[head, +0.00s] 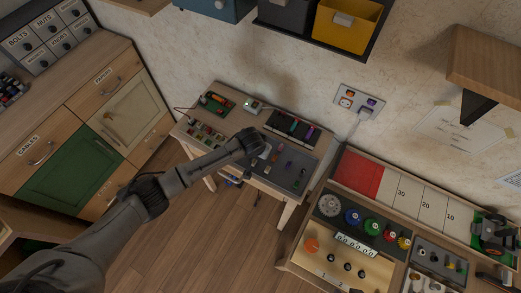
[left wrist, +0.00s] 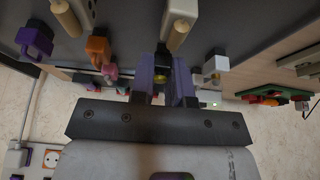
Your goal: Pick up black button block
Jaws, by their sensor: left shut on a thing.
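My left gripper (head: 262,150) reaches in from the lower left over the dark panel of the small wooden table. In the left wrist view my left gripper (left wrist: 175,80) is shut on a small dark block with a yellow part (left wrist: 160,73), which I take to be the black button block. The fingers hide most of it. I cannot tell whether it still touches the panel. In the head view the arm and gripper hide the block.
A purple block (left wrist: 35,38), an orange block (left wrist: 98,46), a pink piece (left wrist: 109,70) and a white block (left wrist: 214,64) stand close around my left gripper. A wall outlet (head: 360,102) is behind. A bench with coloured knobs (head: 372,227) stands right. Yellow bin (head: 345,25) hangs above.

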